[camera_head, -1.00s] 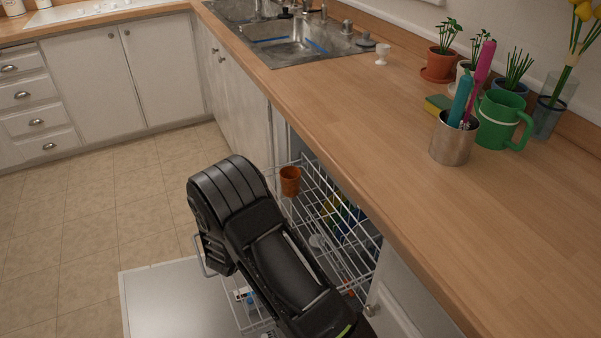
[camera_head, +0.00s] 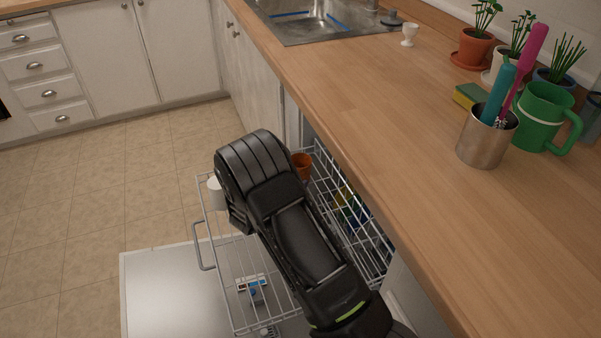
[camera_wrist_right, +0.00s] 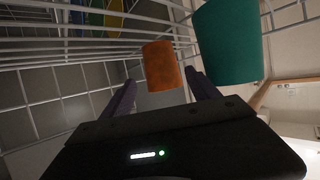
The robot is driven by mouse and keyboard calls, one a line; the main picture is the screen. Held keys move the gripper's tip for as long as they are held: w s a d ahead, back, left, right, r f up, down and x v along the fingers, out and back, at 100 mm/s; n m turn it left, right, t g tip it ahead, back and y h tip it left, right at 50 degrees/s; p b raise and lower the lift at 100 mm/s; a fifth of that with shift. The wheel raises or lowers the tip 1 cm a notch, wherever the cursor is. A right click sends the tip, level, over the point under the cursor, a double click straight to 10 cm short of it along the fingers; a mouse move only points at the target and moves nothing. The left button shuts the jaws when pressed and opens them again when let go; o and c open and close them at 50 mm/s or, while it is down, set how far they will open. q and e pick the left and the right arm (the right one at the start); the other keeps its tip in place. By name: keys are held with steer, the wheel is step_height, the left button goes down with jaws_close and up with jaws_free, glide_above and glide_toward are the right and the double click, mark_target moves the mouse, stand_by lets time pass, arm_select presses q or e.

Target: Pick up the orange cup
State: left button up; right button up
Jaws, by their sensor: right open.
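The orange cup (camera_head: 302,165) sits at the top rack of the pulled-out dishwasher in the head view, partly hidden behind my right arm. In the right wrist view the orange cup (camera_wrist_right: 160,66) shows ahead, between the two fingers' directions. My right gripper (camera_wrist_right: 160,78) is open, with one finger on each side of the cup's near end. I cannot tell whether either finger touches it. In the head view my right gripper is hidden by its own arm. My left gripper is not in view.
A teal object (camera_wrist_right: 228,42) is close beside the right finger in the wrist view. The wire rack (camera_head: 205,215) surrounds the cup, and a white cup (camera_head: 216,193) stands at its left. The wooden counter (camera_head: 390,130) edge runs close on the right.

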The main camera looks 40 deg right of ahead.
steer(key=shift+x, duration=2.15)
steer(key=shift+w+f, duration=0.1)
steer(key=b+x, duration=0.1)
steer(key=x, duration=0.4)
steer(key=shift+w, duration=0.1)
steer(key=shift+c, duration=0.5)
steer(key=c, duration=1)
step_height(320, 180, up, 10)
steer(key=p, duration=0.1)
steer(key=shift+p, duration=0.4)
